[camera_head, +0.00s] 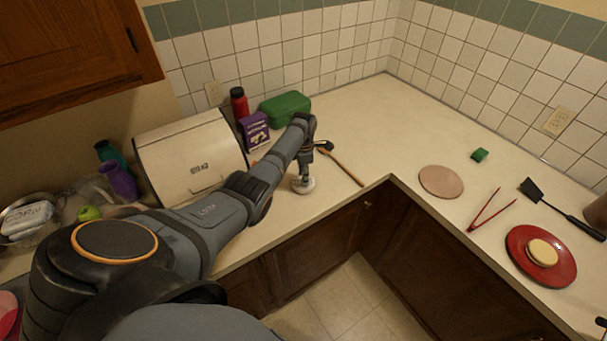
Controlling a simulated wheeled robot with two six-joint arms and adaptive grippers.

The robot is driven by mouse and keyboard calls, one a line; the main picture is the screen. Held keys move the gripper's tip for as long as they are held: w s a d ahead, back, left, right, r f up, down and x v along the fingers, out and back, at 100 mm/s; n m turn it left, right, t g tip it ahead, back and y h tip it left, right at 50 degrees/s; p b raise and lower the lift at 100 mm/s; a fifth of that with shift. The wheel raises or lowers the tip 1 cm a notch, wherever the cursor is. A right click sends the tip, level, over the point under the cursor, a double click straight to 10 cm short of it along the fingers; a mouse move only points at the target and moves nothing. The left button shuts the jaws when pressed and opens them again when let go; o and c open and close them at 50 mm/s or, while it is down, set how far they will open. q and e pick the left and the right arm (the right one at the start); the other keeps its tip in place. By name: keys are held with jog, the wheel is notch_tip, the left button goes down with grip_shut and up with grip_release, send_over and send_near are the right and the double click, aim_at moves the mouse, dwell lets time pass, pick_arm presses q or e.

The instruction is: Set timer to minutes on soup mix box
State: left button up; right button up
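A purple box (254,132) with white print stands upright against the back of the counter; it looks like the soup mix box, but its print is too small to read. A small round white thing (304,186), perhaps the timer, sits on the counter near the front edge. My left gripper (303,175) points down right over it, with its fingertips at or touching its top. The fingers are too small and dark to tell whether they grip it. My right gripper is not clearly in view; a small dark part shows at the bottom right edge.
A bread box (188,160) stands left of the purple box. A red bottle (239,103) and a green case (286,108) are behind. A wooden-handled utensil (343,164) lies right of my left gripper. Tongs (484,212), a red plate (520,262) and a spatula (556,207) lie right.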

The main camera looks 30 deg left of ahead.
pick_arm(q)
jog(key=shift+c, duration=1.6)
grip_shut()
pick_arm(e)
jog(key=shift+s, duration=0.2)
